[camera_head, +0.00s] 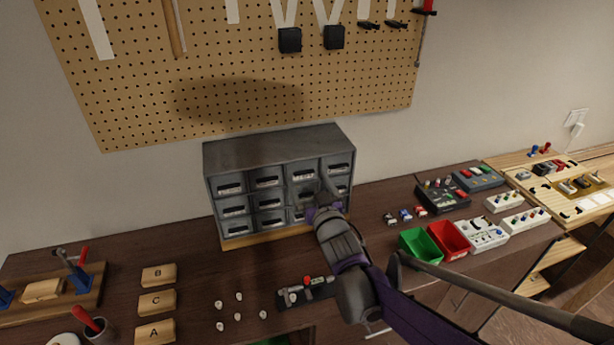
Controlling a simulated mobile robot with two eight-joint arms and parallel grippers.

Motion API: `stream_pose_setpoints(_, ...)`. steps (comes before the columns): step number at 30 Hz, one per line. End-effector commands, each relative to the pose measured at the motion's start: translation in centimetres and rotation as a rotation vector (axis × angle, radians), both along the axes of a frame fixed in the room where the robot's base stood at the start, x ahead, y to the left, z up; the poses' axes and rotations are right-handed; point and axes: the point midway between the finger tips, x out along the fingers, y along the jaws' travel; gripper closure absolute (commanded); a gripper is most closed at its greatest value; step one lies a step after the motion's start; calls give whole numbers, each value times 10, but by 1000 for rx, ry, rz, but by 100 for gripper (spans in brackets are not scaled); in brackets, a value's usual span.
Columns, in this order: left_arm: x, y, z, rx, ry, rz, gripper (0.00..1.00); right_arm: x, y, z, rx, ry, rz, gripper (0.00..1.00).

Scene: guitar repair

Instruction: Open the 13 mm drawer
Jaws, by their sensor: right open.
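The grey drawer cabinet (280,150) stands on the bench against the wall, with small drawers in three rows. The drawers have dark handles and small labels too small to read, so I cannot tell which is the 13 mm drawer. My right gripper (316,197) is open at the front of the cabinet, over its right half. It hides parts of the middle and lower drawers there, and I cannot tell whether it touches a handle. The visible drawers on the left side look closed. My left gripper is not in view.
Wooden blocks (157,302) marked A, B and C and several small white pieces (238,297) lie at front left. A green bin (419,245) and a red bin (449,238) stand right of my right arm. A pegboard (240,80) hangs behind.

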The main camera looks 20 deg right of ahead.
Motion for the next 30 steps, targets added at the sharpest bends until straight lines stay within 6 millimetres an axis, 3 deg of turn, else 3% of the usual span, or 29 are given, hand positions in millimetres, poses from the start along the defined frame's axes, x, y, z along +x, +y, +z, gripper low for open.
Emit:
stream_pose_setpoints(6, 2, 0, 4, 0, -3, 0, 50, 20, 1, 1, -1, 0, 0, 0)
stream_pose_setpoints(16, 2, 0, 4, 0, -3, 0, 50, 23, 1, 0, -1, 1, 0, 0)
stream_pose_setpoints(30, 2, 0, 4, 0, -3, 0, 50, 23, 1, 0, -1, 1, 0, 85)
